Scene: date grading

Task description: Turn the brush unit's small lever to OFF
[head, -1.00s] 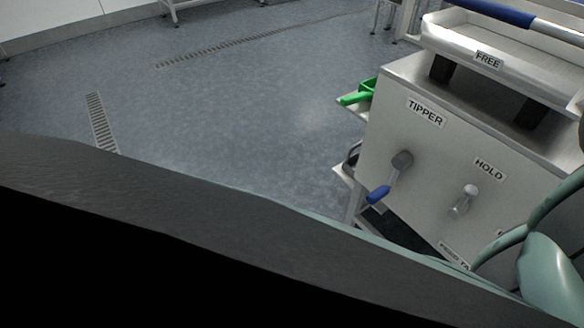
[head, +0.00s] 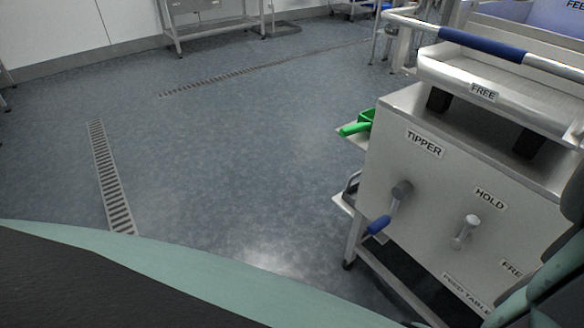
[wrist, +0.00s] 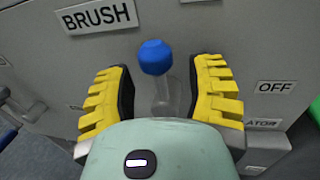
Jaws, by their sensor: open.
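The brush unit's small lever has a blue knob (wrist: 155,57) and a pale shaft that runs down from it in the wrist view. The knob sits below the BRUSH label (wrist: 96,17) on a grey panel, pointing up in the picture. An OFF label (wrist: 275,87) is to the right of the lever. My gripper (wrist: 165,78) is open, with one yellow ribbed finger on each side of the lever and gaps between. The lever's lower end is partly hidden by my gripper's body. The brush lever is not seen in the head view.
In the head view, a steel feed table panel (head: 430,185) at right bears a blue-gripped TIPPER lever (head: 391,207) and a metal HOLD lever (head: 466,232). A steel tray (head: 500,88) with a blue-sleeved rail sits above. The floor (head: 230,160) at left is clear.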

